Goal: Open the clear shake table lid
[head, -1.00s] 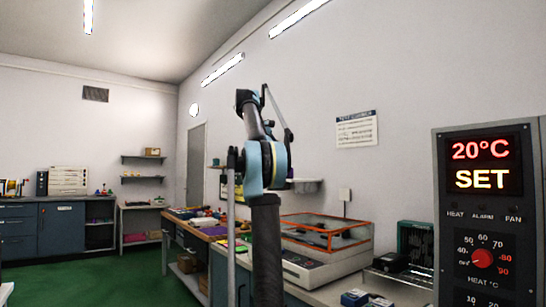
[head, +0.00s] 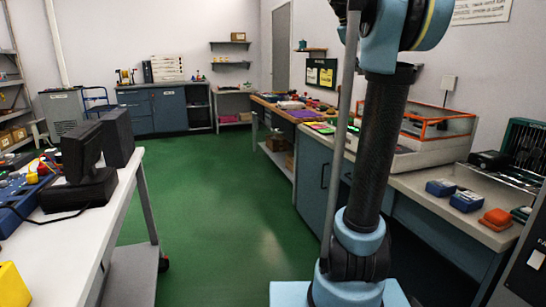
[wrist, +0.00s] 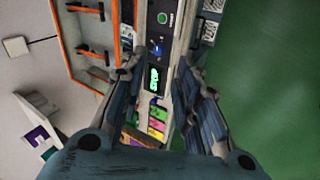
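The shake table is a pale box (head: 425,150) on the bench at the right of the head view, partly behind my arm. Its clear lid with an orange frame (head: 438,121) sits on top and looks closed. In the wrist view the orange frame edges (wrist: 116,38) run down the upper left, left of a control panel (wrist: 158,45) with a green button, a blue knob and a lit green display. My gripper (wrist: 158,70) is open and empty in the wrist view, its fingers on either side of the panel. It is out of frame in the head view.
Blue boxes (head: 466,200) and a red-orange item (head: 497,219) lie on the bench front. A dark green rack (head: 526,145) stands right of the shake table. A white table (head: 70,225) with equipment is at left. The green floor (head: 210,190) between is clear.

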